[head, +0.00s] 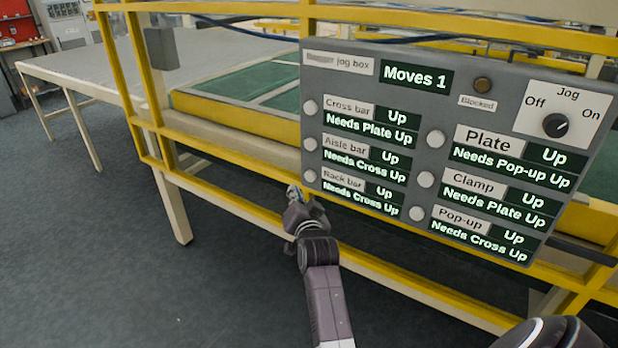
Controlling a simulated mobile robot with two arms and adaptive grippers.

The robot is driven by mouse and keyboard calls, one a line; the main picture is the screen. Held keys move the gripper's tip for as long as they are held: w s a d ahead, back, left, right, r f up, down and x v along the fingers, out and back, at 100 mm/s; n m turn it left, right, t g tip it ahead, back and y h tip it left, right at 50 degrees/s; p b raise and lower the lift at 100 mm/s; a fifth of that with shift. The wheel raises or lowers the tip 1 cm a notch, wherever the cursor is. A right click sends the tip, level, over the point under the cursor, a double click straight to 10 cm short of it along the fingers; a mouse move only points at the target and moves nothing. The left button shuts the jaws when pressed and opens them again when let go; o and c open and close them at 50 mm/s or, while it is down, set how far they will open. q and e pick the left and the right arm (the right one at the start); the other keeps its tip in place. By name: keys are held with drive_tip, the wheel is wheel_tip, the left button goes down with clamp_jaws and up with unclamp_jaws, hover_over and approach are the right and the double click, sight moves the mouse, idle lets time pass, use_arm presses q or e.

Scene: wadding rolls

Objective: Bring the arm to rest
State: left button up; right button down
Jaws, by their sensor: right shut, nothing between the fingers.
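My right gripper (295,196) is shut and empty. It is just below and left of the jog box's lower left corner, in front of the yellow rail; I cannot tell if it touches anything. The grey jog box (420,150) hangs on the yellow frame. Its display reads "Moves 1". Cross bar, Aisle bar, Rack bar, Plate, Clamp and Pop-up all read "Up". The Jog knob (556,125) is at the upper right of the box. The small round lamp (483,85) above "Blocked" looks dark. My left gripper is not in view.
A yellow frame (225,200) runs across the view behind the box. A long pale table (90,68) stands at the left, with green panels (245,83) behind the frame. The grey floor (80,250) at lower left is clear.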

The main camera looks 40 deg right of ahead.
drive_tip(key=shift+a+f, duration=0.35)
drive_tip(key=s+a+f+n+g+y, duration=0.25)
drive_tip(key=a+f, duration=0.25)
drive_tip(key=f, duration=0.6)
drive_tip(key=s+a+f+n+g+y, duration=0.1)
drive_tip(key=a+f+n, duration=0.25)
drive_tip(key=f, duration=0.85)
drive_tip(key=s+a+f+n+g+y, duration=0.1)
drive_tip(key=s+a+f, duration=0.2)
drive_tip(key=s+f, duration=0.35)
drive_tip(key=s+a+f+n+g+y, duration=0.1)
drive_tip(key=s+a+f+g, duration=0.2)
drive_tip(key=f, duration=0.6)
drive_tip(key=s+f+n+g, duration=0.2)
drive_tip(key=s+f, duration=0.5)
drive_tip(key=s, duration=0.8)
drive_tip(key=s+f+n+g, duration=0.2)
drive_tip(key=s+f, duration=0.5)
drive_tip(key=s, duration=0.8)
drive_tip(key=s+f+n+g, duration=0.2)
drive_tip(key=s+f, duration=0.5)
drive_tip(key=s, duration=0.9)
drive_tip(key=shift+a+f+g+y, duration=0.3)
drive_tip(key=shift+a+g+y, duration=0.05)
